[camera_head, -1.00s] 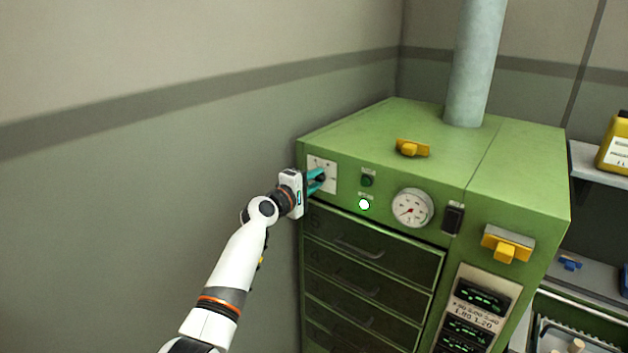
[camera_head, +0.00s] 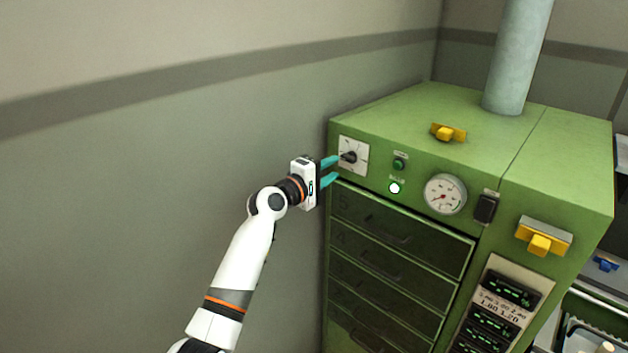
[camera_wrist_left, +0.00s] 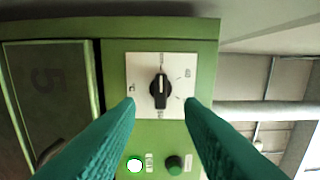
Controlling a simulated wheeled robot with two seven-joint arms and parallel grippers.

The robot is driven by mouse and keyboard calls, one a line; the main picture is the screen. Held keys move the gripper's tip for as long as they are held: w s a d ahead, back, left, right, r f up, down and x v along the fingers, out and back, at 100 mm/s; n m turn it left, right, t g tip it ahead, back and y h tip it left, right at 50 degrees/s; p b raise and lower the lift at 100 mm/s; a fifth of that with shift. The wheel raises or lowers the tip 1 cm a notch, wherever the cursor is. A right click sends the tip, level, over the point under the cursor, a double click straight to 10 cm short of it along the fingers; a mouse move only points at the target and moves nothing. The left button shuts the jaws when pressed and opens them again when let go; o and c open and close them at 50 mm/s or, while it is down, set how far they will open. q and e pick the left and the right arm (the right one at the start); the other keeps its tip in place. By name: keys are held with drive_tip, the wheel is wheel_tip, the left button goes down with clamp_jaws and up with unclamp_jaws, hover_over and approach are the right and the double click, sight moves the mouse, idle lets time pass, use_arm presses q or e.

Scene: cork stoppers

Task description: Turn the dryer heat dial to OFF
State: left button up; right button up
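The heat dial (camera_head: 349,156) is a black knob on a white square plate at the upper left of the green dryer's front. In the left wrist view the black knob (camera_wrist_left: 159,91) stands lengthwise up and down, with a white mark at its upper end. Small labels ring it; I cannot read which is OFF. My left gripper (camera_head: 335,169) is open and empty, just in front of the dial and apart from it. Its teal fingers (camera_wrist_left: 159,107) show on both sides below the knob in the wrist view. My right gripper is not in view.
The dryer (camera_head: 480,125) also carries a green button (camera_head: 399,164), a lit lamp (camera_head: 394,188), a gauge (camera_head: 445,194), a black switch (camera_head: 486,208) and yellow handles (camera_head: 541,240). Dark drawers (camera_head: 400,232) lie below. A grey wall stands close on the left.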

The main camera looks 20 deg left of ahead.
use_arm(q)
drive_tip(key=b+v, duration=0.1)
drive_tip(key=v, duration=0.5)
idle(0.3)
wheel_tip(320, 180, down, 26)
drive_tip(key=s+m+g+y+b, duration=0.1)
drive_tip(key=s+m+g+y, duration=0.1)
drive_tip(key=g+y, duration=0.15)
drive_tip(key=s+f+m+g, duration=0.15)
drive_tip(key=s+f, duration=0.25)
drive_tip(key=f, duration=0.4)
drive_tip(key=s+f+m+g+y+b, duration=0.1)
drive_tip(key=s+f+g, duration=0.1)
drive_tip(key=s+f, duration=0.35)
drive_tip(key=s+f+m+g, duration=0.1)
drive_tip(key=s+f, duration=0.2)
drive_tip(key=f, duration=0.6)
drive_tip(key=s+d+f+m+g+y+b, duration=0.1)
drive_tip(key=s+f+m+g, duration=0.35)
drive_tip(key=s+f, duration=1.4)
drive_tip(key=s+d+f+m+g, duration=0.1)
drive_tip(key=s+f+m, duration=0.2)
drive_tip(key=s, duration=1)
drive_tip(key=s+d+f+m+g+b, duration=0.1)
drive_tip(key=s+f+m+g, duration=0.1)
drive_tip(key=s, duration=1.1)
drive_tip(key=shift+s+f+m+y, duration=0.2)
drive_tip(key=shift+f+m+y, duration=0.15)
drive_tip(key=shift+f+m, duration=0.5)
